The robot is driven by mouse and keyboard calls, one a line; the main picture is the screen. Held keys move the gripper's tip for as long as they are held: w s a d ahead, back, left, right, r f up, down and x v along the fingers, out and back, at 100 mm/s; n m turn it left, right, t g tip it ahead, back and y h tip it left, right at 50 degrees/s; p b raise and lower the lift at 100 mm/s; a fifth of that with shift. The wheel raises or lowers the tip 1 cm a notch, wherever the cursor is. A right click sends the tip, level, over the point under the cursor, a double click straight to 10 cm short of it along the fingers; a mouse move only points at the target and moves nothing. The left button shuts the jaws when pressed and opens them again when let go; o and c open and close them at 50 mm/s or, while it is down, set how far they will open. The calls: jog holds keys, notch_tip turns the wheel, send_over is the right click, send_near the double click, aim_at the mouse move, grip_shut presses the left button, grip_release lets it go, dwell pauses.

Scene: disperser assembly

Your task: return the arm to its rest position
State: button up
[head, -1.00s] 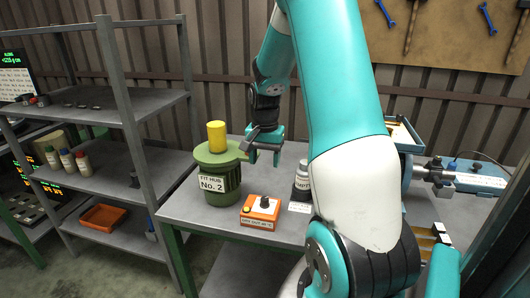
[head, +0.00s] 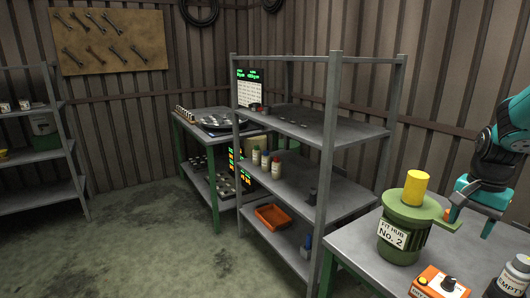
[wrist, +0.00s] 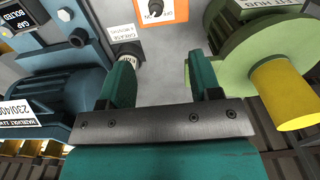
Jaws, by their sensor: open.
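My gripper (head: 478,205) shows at the right edge of the head view, just right of the green hub. Its two teal fingers also show in the wrist view (wrist: 163,82), spread apart with only grey table top between them. The green hub (head: 397,240), labelled "FIT HUB No. 2", stands upright on the table with a yellow cylinder (head: 415,187) on top. In the wrist view the hub (wrist: 235,50) is right of the right finger, with the yellow cylinder (wrist: 282,95) beyond it. Most of my arm is outside the head view.
An orange switch box (head: 438,284) and a bottle labelled "EMPTY" (head: 514,277) stand on the table (head: 350,240). A blue machine (wrist: 60,95) is left of my fingers in the wrist view. A grey shelf rack (head: 325,170) stands left of the table. Open floor lies further left.

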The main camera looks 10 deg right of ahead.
jog(key=s+a+r+n+y, duration=0.1)
jog(key=a+r+n, duration=0.15)
jog(key=a, duration=0.55)
jog(key=a+r+n+t, duration=0.1)
jog(key=a+n, duration=0.3)
jog(key=a, duration=0.3)
jog(key=s+a+r+n+y, duration=0.15)
jog(key=a+n, duration=0.25)
jog(key=a, duration=0.4)
jog(key=s+a+r+n+g+y, duration=0.1)
jog(key=s+a+r+n, duration=0.1)
jog(key=s+a+n, duration=0.8)
jog(key=s+a, duration=0.3)
jog(key=a, duration=0.1)
jog(key=shift+s+a+r, duration=0.15)
jog(key=shift+a+r, duration=0.1)
jog(key=shift+r, duration=0.15)
jog(key=shift+y, duration=0.25)
jog(key=shift+c, duration=0.5)
